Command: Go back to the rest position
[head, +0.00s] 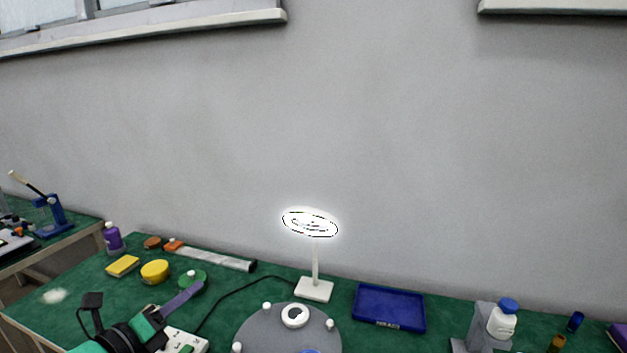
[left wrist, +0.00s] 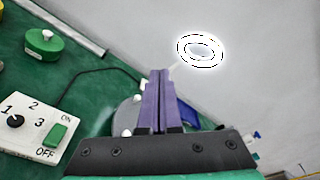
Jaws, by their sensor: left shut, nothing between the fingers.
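My left gripper (head: 198,287) comes in at the lower left, with its purple fingers pointing up and to the right. In the left wrist view the two fingers (left wrist: 160,72) lie together, shut with nothing between them. The gripper is over the green table, near a grey round plate (head: 262,325) with white knobs and a white ring on it. A white control box (head: 190,345) is partly hidden by the gripper; the left wrist view shows its dial and green switch (left wrist: 55,134). My right gripper is not in view.
A lit ring lamp (head: 315,262) stands behind the plate. A blue tray (head: 389,308) and a white bottle with a blue cap (head: 502,321) are to the right. A green round container (head: 193,277), a yellow one (head: 155,271) and a purple bottle (head: 112,240) are at left.

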